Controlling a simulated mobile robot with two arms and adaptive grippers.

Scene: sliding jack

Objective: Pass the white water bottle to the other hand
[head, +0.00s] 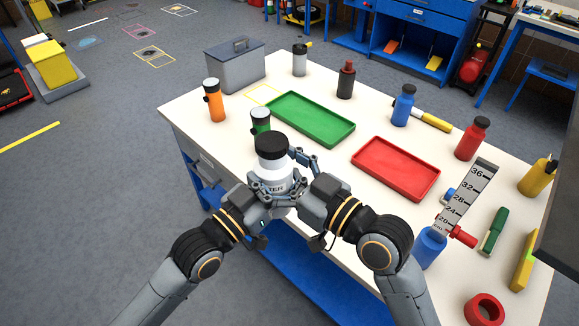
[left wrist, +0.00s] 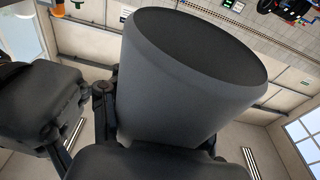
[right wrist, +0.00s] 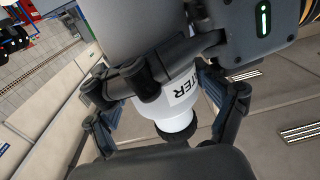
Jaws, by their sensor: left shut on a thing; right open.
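The white water bottle (head: 272,180), with a black cap and dark lettering, is held upright over the near-left edge of the table. My left gripper (head: 264,190) is shut on its body. My right gripper (head: 293,172) is open, reaching in from the right with its fingers around the bottle. In the right wrist view the bottle (right wrist: 180,108) lies between the open fingers; whether they touch it I cannot tell. In the left wrist view the bottle's grey end (left wrist: 175,85) fills the middle and hides much of the left fingers.
The white table (head: 335,190) holds a green tray (head: 310,120), a red tray (head: 396,168), a grey toolbox (head: 235,68) and several bottles. An orange bottle (head: 214,103) and a green bottle (head: 260,121) stand near the held bottle.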

